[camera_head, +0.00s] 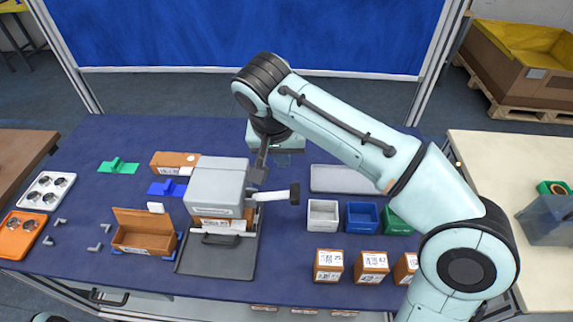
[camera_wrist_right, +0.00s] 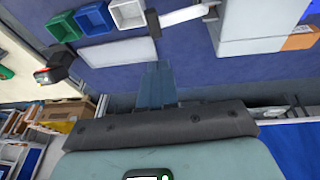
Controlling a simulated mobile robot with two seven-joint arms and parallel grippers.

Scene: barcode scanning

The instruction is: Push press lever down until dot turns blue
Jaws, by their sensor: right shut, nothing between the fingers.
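The grey press (camera_head: 217,185) stands on a dark base plate left of the table's middle. Its white lever (camera_head: 272,195) sticks out to the right, roughly level, with a black knob (camera_head: 294,194) at the end. My right gripper (camera_head: 257,178) is shut and empty, close above the lever near the press body; contact cannot be told. In the right wrist view, the fingers (camera_wrist_right: 160,82) point toward the table, with the lever (camera_wrist_right: 185,17) and press (camera_wrist_right: 255,22) ahead. I cannot make out the dot's colour. My left gripper is not in view.
An open brown box (camera_head: 145,232) stands left of the press. White (camera_head: 323,215), blue (camera_head: 361,217) and green bins stand to the right, with small brown boxes (camera_head: 328,265) in front. A pale flat pad (camera_head: 340,179) lies behind the bins.

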